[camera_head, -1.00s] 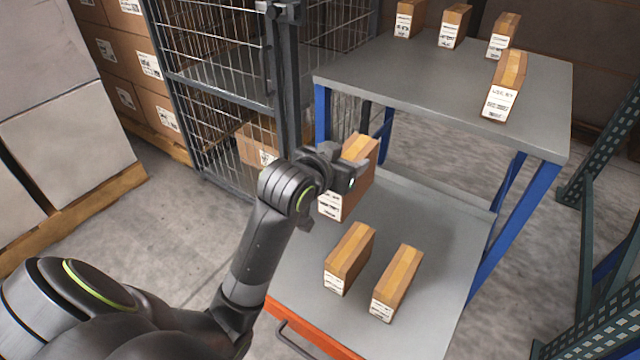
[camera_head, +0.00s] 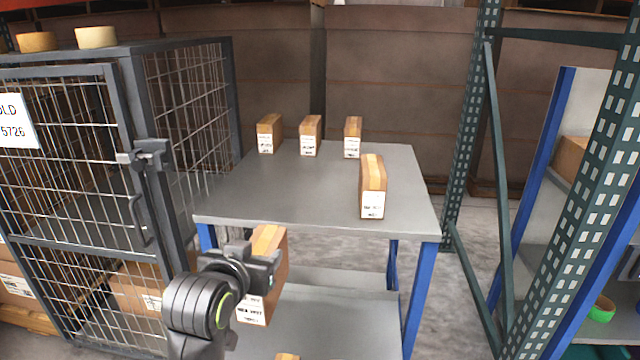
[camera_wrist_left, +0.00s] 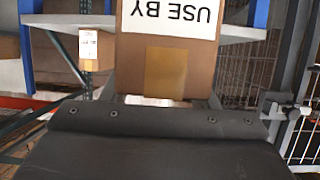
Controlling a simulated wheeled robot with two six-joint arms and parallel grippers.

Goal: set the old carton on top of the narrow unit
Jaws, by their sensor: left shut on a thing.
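My left gripper (camera_head: 262,265) is shut on a brown carton (camera_head: 254,308) with tan tape and a white label. It holds the carton in front of the near edge of the grey table, at the left. In the left wrist view the held carton (camera_wrist_left: 168,60) fills the upper middle, its "USE BY" label upside down. The grey table (camera_head: 290,190) on blue legs bears several similar cartons, the nearest one (camera_head: 372,190) at the right. A wire cage (camera_head: 75,160) stands at the left. I cannot tell which one is the narrow unit. My right gripper is out of view.
Tape rolls (camera_head: 96,38) lie on the cage top. A dark green perforated rack post (camera_head: 585,200) stands at the right. The table's front left and middle are clear. Another carton top (camera_head: 287,357) just shows at the bottom edge.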

